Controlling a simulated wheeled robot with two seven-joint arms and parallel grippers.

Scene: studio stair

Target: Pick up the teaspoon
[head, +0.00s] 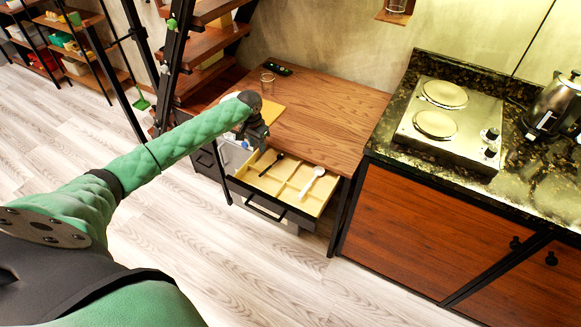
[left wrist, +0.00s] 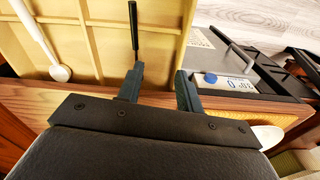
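A pale spoon (head: 314,180) with a rounded end lies in a compartment of the open drawer; it also shows at the upper left of the left wrist view (left wrist: 42,42). A thin dark-handled utensil (head: 272,162) lies in the compartment to its left. Its dark handle shows in the left wrist view (left wrist: 133,28), and its lower end is hidden by my finger. I cannot tell which is the teaspoon. My left gripper (left wrist: 160,70) is open and empty, over the drawer's edge near the dark utensil. My right gripper is not in view.
The pale divided drawer (left wrist: 85,13) is pulled out under a wooden tabletop (head: 330,110). A counter with a hotplate (head: 450,120) stands right. Grey containers are beside the drawer.

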